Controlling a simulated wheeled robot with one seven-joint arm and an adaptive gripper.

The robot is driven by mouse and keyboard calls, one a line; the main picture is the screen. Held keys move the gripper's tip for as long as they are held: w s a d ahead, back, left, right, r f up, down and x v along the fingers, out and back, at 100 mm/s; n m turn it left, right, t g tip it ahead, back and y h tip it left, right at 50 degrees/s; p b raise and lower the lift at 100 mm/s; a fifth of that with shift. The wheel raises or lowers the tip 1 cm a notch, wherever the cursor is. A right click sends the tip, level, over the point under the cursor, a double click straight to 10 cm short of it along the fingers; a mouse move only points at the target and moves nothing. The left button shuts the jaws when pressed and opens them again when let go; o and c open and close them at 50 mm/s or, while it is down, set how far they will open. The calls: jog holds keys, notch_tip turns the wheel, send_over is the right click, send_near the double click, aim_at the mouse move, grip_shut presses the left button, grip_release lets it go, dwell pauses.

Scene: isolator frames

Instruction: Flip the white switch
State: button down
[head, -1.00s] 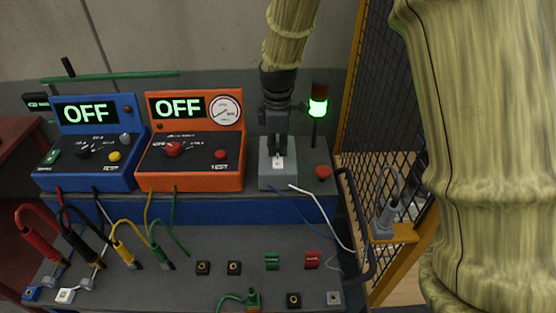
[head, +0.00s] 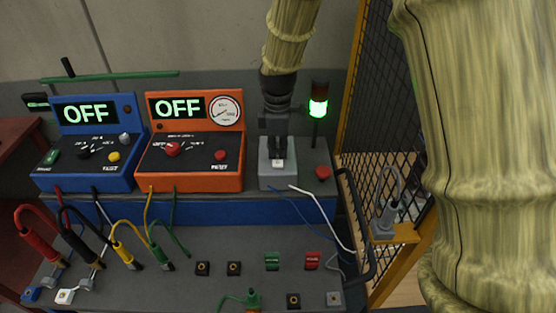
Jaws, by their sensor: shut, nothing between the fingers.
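The white switch (head: 278,164) is small and sits on the front face of a grey box (head: 279,181) on the blue-edged bench, right of the orange tester. My gripper (head: 278,156) points down at this box with its fingers shut and nothing between them. The fingertips are right at the upper edge of the white switch and hide part of it. I cannot tell whether they touch it.
A blue tester (head: 90,156) and an orange tester (head: 195,155) both read OFF. A signal tower (head: 318,107) glows green, with a red button (head: 323,173) below it. Coloured cables hang at the left front. A mesh fence (head: 385,120) stands at the right.

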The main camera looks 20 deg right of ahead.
aim_at(278, 157)
jog(key=shift+r+p, duration=2.9)
jog(key=shift+r, duration=0.6)
